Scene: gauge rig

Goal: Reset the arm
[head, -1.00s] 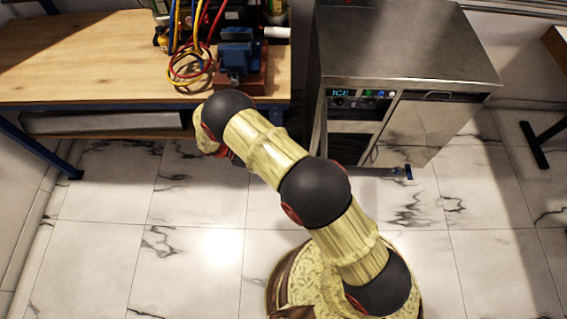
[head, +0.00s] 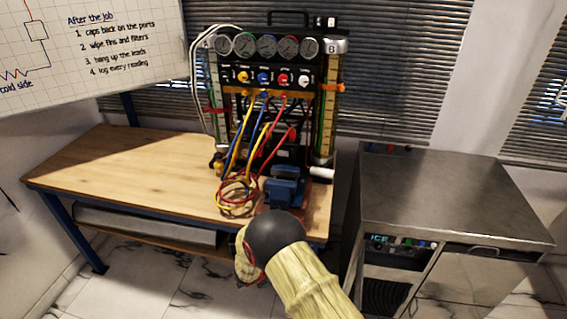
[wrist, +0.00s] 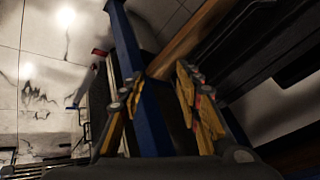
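My arm reaches up from the bottom of the head view, with a dark round joint (head: 276,237) just in front of the workbench's front edge. My gripper is mostly hidden behind that joint in the head view. In the wrist view my gripper (wrist: 160,76) has its two fingers apart, with nothing seen held between them. A blue bench leg (wrist: 146,110) and the wooden bench edge (wrist: 190,38) show behind and between the fingers. I cannot tell how far they are from the fingertips.
The workbench (head: 120,165) carries a gauge rig (head: 268,75) with coloured hoses (head: 240,190) and a blue vise (head: 285,187) near the arm. A steel ice machine (head: 450,200) stands right. A whiteboard (head: 90,45) hangs at upper left. The bench's left top is clear.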

